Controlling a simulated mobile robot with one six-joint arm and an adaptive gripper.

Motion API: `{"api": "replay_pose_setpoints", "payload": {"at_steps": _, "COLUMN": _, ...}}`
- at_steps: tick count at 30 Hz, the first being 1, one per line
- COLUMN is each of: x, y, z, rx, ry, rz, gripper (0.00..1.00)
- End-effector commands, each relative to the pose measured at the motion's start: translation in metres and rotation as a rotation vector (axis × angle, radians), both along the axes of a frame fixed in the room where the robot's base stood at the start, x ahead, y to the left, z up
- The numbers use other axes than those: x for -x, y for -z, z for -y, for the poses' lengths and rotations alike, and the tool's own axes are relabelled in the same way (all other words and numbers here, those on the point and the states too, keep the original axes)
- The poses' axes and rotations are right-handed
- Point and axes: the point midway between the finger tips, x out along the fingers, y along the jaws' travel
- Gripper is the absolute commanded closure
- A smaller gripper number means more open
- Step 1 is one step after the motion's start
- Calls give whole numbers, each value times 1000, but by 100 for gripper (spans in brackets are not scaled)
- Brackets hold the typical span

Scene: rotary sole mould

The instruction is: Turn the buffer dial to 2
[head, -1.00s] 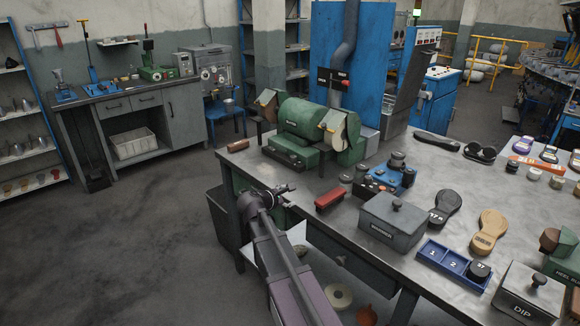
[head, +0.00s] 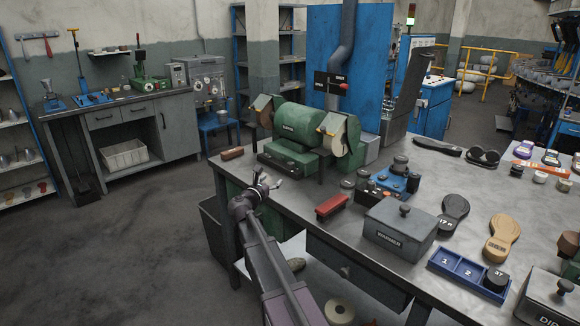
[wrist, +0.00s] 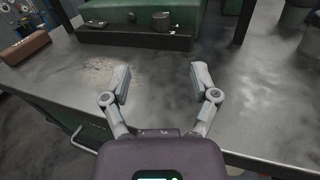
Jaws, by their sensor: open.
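The green buffer (head: 300,125) stands on the workbench near its left end, with a grinding wheel on each side. Its low front control box (head: 291,158) has small dark parts on it, too small to read. In the wrist view a black panel (wrist: 120,37) at the buffer's foot carries a round dark knob (wrist: 160,21); no numbers can be read on it. My gripper (head: 272,178) is open and empty at the bench's front edge, in front of the buffer. In the wrist view its spread fingers (wrist: 161,75) point toward the panel, apart from it.
A brown block (wrist: 25,47) lies on the bench left of the buffer. A red brush (head: 331,206), a blue device (head: 400,180) and a grey warmer box (head: 399,228) stand to the right. Bare bench top (wrist: 150,85) lies between my fingers and the panel.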

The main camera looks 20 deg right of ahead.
Motion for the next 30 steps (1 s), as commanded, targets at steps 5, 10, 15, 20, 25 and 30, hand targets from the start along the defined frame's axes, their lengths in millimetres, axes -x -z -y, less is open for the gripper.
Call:
{"api": "replay_pose_setpoints", "payload": {"at_steps": 5, "x": -6, "y": 0, "z": 7, "rx": -1, "ry": 2, "rz": 1, "gripper": 23}}
{"api": "replay_pose_setpoints", "payload": {"at_steps": 10, "x": -17, "y": 0, "z": 20, "rx": -2, "ry": 3, "rz": 1, "gripper": 23}}
{"api": "replay_pose_setpoints", "payload": {"at_steps": 15, "x": -32, "y": 0, "z": 40, "rx": -2, "ry": 4, "rz": 1, "gripper": 23}}
{"api": "replay_pose_setpoints", "payload": {"at_steps": 20, "x": -48, "y": 0, "z": 59, "rx": -2, "ry": 4, "rz": 1, "gripper": 23}}
{"api": "replay_pose_setpoints", "payload": {"at_steps": 25, "x": -64, "y": 0, "z": 79, "rx": -2, "ry": 3, "rz": 1, "gripper": 23}}
{"api": "replay_pose_setpoints", "payload": {"at_steps": 30, "x": -77, "y": 0, "z": 96, "rx": -2, "ry": 4, "rz": 1, "gripper": 23}}
